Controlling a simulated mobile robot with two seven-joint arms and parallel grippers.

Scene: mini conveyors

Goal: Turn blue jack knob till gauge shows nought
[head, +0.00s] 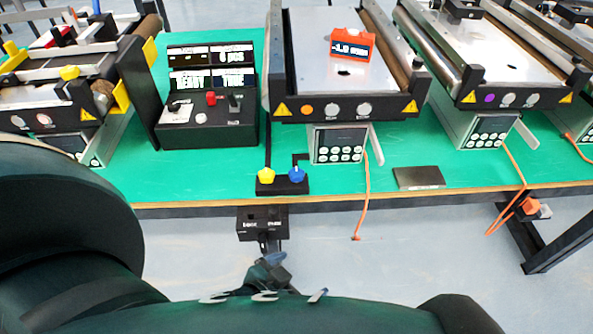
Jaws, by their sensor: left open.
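The blue jack knob (297,174) sits on a small black block (283,187) near the front edge of the green table, right of a yellow knob (266,175). The orange gauge (352,44) stands on the metal plate of the middle conveyor (318,62). Its display seems to read about -1.0; the unit is too small to read. My left gripper (267,268) is open, below and in front of the table edge, apart from the blue knob. It is small and partly hidden by my arm. My right gripper is not in view.
A black box (262,222) is at the table's front edge below the knobs. A control panel with displays (210,110) stands at left. A keypad unit (339,146), orange cable (366,195) and dark plate (419,178) lie to the right. Other conveyors flank both sides.

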